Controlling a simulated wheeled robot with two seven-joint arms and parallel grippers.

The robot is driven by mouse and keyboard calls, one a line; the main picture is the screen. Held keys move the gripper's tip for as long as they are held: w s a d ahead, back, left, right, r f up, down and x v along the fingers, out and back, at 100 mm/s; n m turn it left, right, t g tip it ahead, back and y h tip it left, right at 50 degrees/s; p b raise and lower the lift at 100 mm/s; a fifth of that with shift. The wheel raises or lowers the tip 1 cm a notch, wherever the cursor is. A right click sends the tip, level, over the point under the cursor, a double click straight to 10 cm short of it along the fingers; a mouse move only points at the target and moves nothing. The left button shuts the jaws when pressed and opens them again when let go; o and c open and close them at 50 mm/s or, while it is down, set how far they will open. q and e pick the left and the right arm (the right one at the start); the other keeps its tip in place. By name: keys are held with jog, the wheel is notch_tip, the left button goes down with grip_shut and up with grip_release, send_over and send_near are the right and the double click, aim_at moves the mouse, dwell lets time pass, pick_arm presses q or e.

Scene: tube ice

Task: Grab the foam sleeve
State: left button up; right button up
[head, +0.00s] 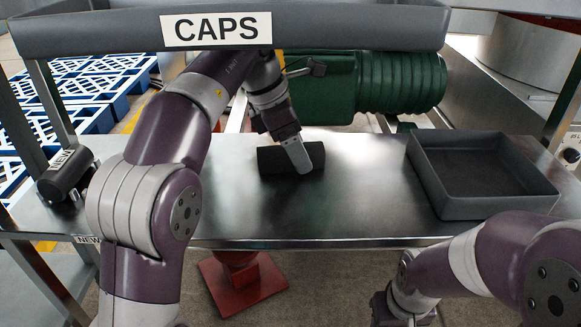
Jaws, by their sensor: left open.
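A dark foam sleeve (268,160), a short black cylinder, lies on its side on the metal table. My left gripper (300,158) is open and reaches down over the sleeve. One pale finger shows in front of the sleeve's right half; the other finger is hidden. I cannot tell whether the fingers touch the sleeve. My right arm comes in at the lower right, and its fingers are not visible.
An empty grey tray (483,207) stands on the right of the table. A dark cylinder labelled NEW (66,176) sits at the left end. A grey bin labelled CAPS (350,31) hangs across the top. The table (350,215) is clear between sleeve and tray.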

pick_arm(q)
jog(key=shift+d+f, duration=0.1)
jog(key=shift+f, duration=0.1)
jog(key=shift+f, duration=0.2)
jog(key=c, duration=1.1)
